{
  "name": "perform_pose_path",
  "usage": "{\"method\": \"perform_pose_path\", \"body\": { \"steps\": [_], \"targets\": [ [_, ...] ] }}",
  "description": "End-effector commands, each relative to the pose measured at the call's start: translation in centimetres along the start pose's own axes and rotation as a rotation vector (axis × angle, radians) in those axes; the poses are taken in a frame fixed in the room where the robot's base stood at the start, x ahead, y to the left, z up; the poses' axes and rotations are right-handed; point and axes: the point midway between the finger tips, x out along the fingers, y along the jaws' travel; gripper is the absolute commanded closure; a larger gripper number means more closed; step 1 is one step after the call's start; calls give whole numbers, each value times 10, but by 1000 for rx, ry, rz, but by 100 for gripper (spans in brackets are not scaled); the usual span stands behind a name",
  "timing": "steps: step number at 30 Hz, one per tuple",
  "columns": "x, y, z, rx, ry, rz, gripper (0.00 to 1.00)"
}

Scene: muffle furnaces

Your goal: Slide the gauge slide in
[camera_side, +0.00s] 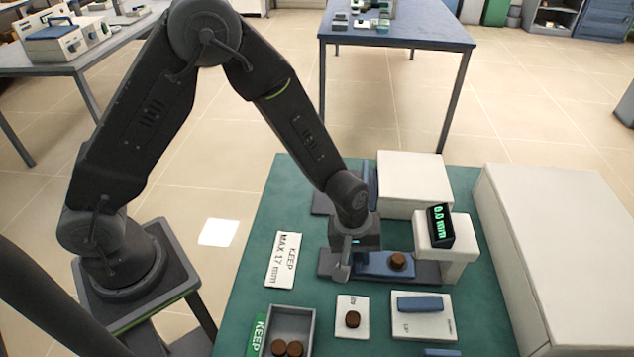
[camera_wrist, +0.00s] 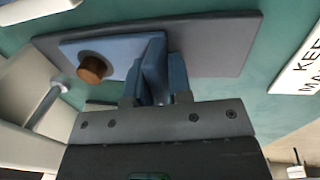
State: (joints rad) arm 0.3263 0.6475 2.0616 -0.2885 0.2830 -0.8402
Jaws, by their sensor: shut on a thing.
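The gauge slide (camera_side: 376,266) is a flat blue plate lying on a dark grey base (camera_side: 327,266), with a brown disc (camera_side: 398,261) on its right part. My gripper (camera_side: 343,268) is at the slide's left end. In the wrist view my gripper (camera_wrist: 158,92) is shut on the slide's upright blue handle; the slide's plate (camera_wrist: 120,50) and the brown disc (camera_wrist: 91,69) lie to the left. The white gauge stand (camera_side: 446,240) is to the right of the disc, with a display (camera_side: 440,226) reading 0.0 mm. The disc is outside the stand.
A sign (camera_side: 284,260) reads KEEP MAX 17 mm. A grey tray (camera_side: 309,318) with brown discs, a white pad (camera_side: 352,303) with one disc and a white plate (camera_side: 422,328) with a blue block are in front. White boxes (camera_side: 412,178) stand behind and right.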

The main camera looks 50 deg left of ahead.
Motion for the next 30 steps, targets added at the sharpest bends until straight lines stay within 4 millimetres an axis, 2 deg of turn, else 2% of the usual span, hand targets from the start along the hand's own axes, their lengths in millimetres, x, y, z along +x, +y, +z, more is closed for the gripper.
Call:
{"method": "perform_pose_path", "body": {
  "steps": [17, 18, 20, 30],
  "targets": [
    [6, 33, 0, 0, 1, 3, 100],
    [5, 33, 0, -1, 1, 3, 78],
    [5, 33, 0, -1, 1, 3, 72],
    [0, 33, 0, 0, 1, 3, 72]
  ]
}}
